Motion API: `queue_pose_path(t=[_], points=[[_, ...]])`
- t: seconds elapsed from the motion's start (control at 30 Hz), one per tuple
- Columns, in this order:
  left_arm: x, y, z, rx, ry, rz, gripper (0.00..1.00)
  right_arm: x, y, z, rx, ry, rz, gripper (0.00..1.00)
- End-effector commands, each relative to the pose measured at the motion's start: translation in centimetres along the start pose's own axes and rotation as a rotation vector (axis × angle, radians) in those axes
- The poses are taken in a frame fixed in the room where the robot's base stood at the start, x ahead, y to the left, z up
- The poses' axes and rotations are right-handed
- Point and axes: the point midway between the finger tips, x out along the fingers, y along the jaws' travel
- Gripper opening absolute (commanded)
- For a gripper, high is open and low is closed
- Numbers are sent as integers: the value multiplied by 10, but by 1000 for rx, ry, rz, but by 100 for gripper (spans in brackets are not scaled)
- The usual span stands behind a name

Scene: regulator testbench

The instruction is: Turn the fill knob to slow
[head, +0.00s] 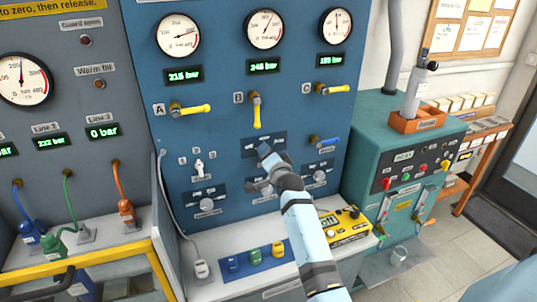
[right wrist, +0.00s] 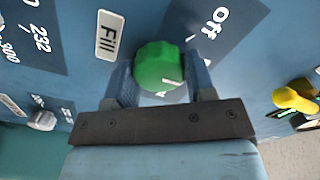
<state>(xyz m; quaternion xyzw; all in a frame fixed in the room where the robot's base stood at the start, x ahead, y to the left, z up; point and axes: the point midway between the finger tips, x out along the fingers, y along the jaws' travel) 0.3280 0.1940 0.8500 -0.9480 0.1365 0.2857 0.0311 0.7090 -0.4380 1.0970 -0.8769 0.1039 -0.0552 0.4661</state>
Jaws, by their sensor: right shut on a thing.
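The fill knob (right wrist: 158,66) is green and round in the right wrist view, beside a white "Fill" label (right wrist: 109,36) on the blue panel. A white mark shows near its lower right edge. "Off" (right wrist: 215,22) is printed on the dark plate to the upper right; other lettering under the knob is mostly hidden by my gripper. My right gripper (right wrist: 160,82) is shut on the knob, one finger on each side. In the head view my right gripper (head: 262,168) is at the middle of the blue panel and hides the knob. The slow marking cannot be made out.
Yellow valve handles (head: 190,109) and a blue handle (head: 325,142) stick out of the panel near my right arm. Grey knobs (head: 207,205) sit lower down. A white ledge (head: 215,287) below holds a yellow box (head: 345,227) and small coloured parts. A teal cabinet (head: 400,130) stands at right.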

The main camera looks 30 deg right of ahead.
Motion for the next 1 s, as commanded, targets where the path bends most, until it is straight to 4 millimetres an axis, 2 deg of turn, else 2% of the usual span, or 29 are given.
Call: queue_pose_path(t=[0.4,0.43,0.5,0.53,1.0], points=[[0,0,1,0,-3,0,0,0,0,0,6,1,0,26],[0,0,1,0,-2,0,0,0,0,0,6,1,0,55],[0,0,0,0,-2,0,0,0,0,0,5,1,0,71],[0,0,0,0,-1,0,0,0,0,0,5,1,0,76],[-1,0,-3,0,3,0,0,0,-1,0,5,-1,0,76]])
